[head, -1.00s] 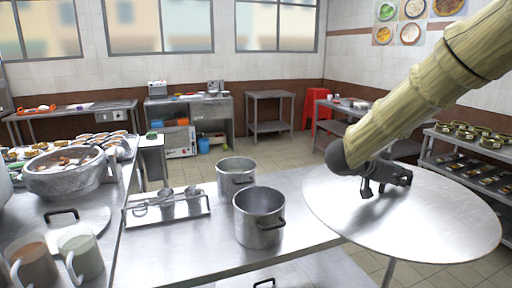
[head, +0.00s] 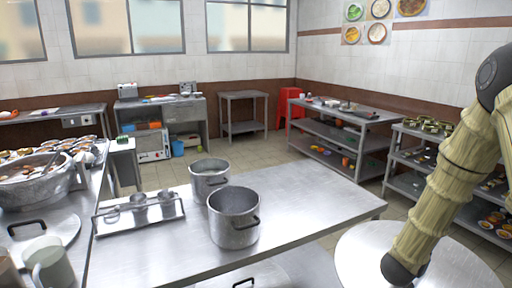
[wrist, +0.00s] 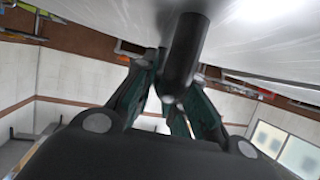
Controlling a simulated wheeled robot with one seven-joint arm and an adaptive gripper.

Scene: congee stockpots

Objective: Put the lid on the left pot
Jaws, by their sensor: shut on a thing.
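A large round metal lid (head: 362,255) is at the lower right of the head view, partly covered by my arm and cut off by the frame. In the wrist view, my gripper (wrist: 170,98) is shut on the lid's dark handle (wrist: 184,50), with the lid's metal underside or top (wrist: 95,14) filling the upper edge. My gripper is hidden behind my arm in the head view. Two open metal pots stand on the steel counter: the left pot (head: 209,180) is farther back, and the right pot (head: 233,218) is nearer. The lid is apart from both, to their right.
A steel rack with small cups (head: 140,212) stands left of the pots. Another lid (head: 48,234), a mug (head: 50,268) and a large bowl (head: 38,190) are on the left counter. The steel counter (head: 310,195) is clear right of the pots. Shelves (head: 345,130) stand behind.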

